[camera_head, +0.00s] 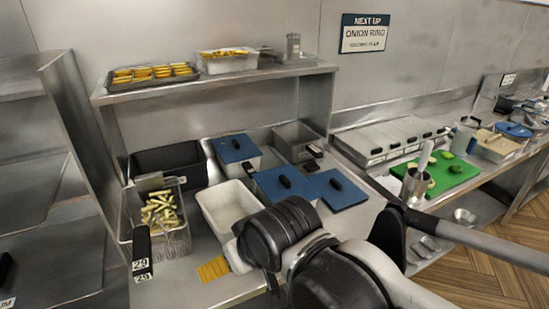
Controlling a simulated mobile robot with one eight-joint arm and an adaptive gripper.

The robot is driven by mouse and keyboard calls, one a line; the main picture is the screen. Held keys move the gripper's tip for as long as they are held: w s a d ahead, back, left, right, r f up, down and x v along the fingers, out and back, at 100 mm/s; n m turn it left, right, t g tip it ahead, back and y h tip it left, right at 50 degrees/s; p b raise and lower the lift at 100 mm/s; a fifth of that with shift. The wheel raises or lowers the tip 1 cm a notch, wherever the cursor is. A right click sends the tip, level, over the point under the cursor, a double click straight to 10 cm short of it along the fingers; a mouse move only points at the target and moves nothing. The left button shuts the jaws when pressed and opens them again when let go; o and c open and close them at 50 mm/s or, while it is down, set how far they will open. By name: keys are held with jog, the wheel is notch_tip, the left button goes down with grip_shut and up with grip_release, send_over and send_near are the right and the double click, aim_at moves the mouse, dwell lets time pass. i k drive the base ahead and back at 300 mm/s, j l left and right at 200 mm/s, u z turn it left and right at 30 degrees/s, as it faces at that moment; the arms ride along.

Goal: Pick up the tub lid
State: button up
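Three blue lids with dark knobs show on the frying station; I cannot tell which one is the tub lid. One blue lid (232,155) is at the back and sits on a pale tub (250,164). A second blue lid (268,182) is at the middle, and how it is supported is partly hidden. A third blue lid (346,198) lies at the right, apparently flat and close beside the second. My arm reaches in from the lower right, covering part of the counter front. My gripper's fingers cannot be made out.
An open white tub (203,208) stands left of my arm. A fry basket (127,222) holds pale fries, beside a black container (150,161). A shelf (150,86) spans above the counter's back. A green board (452,178) lies to the right.

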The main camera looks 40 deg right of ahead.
aim_at(339, 192)
jog(key=z, duration=1.5)
